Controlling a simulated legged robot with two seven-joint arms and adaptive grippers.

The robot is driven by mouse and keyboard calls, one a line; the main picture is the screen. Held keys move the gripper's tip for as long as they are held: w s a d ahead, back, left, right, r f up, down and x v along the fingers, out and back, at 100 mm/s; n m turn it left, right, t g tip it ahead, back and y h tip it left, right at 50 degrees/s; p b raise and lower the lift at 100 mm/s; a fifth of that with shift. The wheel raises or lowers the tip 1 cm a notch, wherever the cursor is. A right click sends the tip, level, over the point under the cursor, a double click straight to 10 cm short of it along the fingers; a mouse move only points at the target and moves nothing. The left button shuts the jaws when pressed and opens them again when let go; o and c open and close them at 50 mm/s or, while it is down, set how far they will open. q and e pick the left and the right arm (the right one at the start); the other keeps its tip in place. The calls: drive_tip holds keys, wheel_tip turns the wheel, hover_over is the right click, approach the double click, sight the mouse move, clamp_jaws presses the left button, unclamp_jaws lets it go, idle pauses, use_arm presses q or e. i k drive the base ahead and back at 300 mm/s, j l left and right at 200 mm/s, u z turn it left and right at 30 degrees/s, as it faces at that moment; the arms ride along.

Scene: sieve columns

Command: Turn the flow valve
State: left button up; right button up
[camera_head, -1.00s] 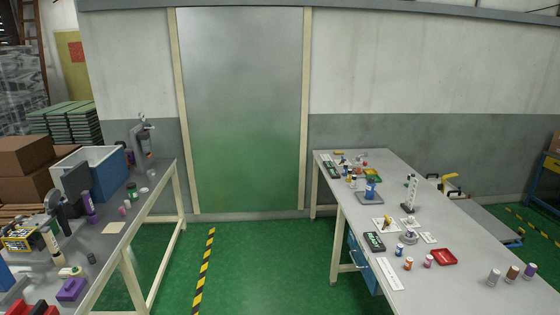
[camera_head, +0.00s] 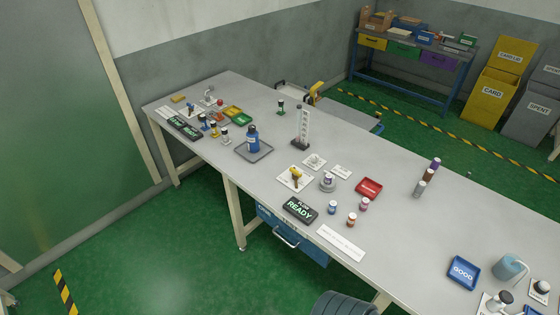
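A small yellow-handled fitting (camera_head: 296,174), which looks like a valve, stands on a white plate in the middle of the long grey table. A dark sign (camera_head: 300,209) reading READY lies just in front of it; its smaller upper line is hard to read. A round grey part (camera_head: 327,183) sits right of the fitting, and an upright white scale column (camera_head: 302,130) stands behind it. Neither of my grippers is in view.
The table (camera_head: 420,240) has a bare stretch right of the red tray (camera_head: 369,188). Small bottles (camera_head: 351,219), a blue bottle on a grey tray (camera_head: 252,139) and a blue GOOD tray (camera_head: 463,272) stand on it. A blue drawer (camera_head: 290,240) hangs below.

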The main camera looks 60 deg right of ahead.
sight(296, 173)
drive_tip(key=i+z, duration=0.15)
drive_tip(key=z, duration=0.25)
drive_tip(key=i+j+z, duration=0.1)
drive_tip(key=z, duration=0.3)
drive_tip(key=i+j+z, duration=0.1)
drive_tip(key=z, duration=0.3)
drive_tip(key=i+j+z, duration=0.15)
drive_tip(key=z, duration=0.25)
